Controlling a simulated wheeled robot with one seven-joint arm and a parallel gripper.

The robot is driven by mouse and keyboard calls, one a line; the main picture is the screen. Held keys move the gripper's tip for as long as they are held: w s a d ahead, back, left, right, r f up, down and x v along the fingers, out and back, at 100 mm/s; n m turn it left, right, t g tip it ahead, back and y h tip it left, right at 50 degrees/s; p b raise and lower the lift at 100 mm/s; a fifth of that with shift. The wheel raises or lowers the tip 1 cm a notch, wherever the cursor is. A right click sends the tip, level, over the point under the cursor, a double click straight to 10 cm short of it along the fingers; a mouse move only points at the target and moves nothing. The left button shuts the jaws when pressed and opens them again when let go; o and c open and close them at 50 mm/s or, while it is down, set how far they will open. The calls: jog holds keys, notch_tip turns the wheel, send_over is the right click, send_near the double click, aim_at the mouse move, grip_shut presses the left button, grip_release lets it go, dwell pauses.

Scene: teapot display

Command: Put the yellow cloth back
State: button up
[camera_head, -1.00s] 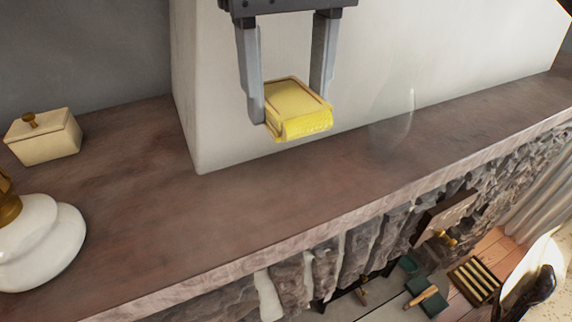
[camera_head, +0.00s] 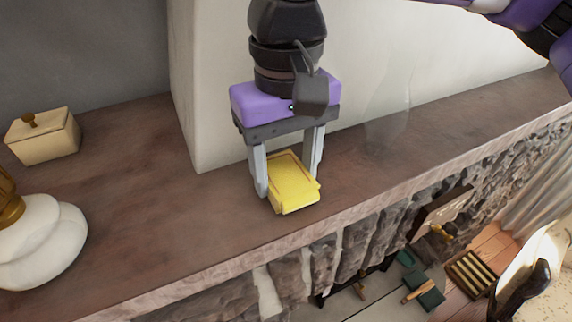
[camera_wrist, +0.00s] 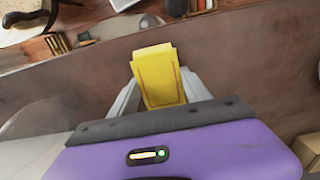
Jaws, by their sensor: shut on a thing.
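The yellow cloth (camera_head: 293,184) is a folded, block-like bundle with a darker border line on its top. My gripper (camera_head: 288,182) points down over the brown mantel shelf (camera_head: 150,222) and is shut on the cloth, one finger on each side. The cloth is at or just above the shelf surface; I cannot tell if it touches. In the wrist view the cloth (camera_wrist: 158,75) sticks out between the fingers, with the shelf behind it.
A cream lidded box (camera_head: 43,138) and a white rounded vessel with gold parts (camera_head: 42,245) stand on the shelf at left. A clear glass object (camera_head: 388,115) stands to the right of my gripper. A pale wall block rises behind. The shelf's front edge drops to stonework.

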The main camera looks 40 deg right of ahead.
aim_at(286, 174)
jog(key=shift+f, duration=0.15)
jog(key=o, duration=1.5)
jog(key=shift+c, duration=0.2)
notch_tip(286, 174, up, 12)
jog(key=shift+r+b, duration=0.2)
jog(key=shift+b, duration=0.15)
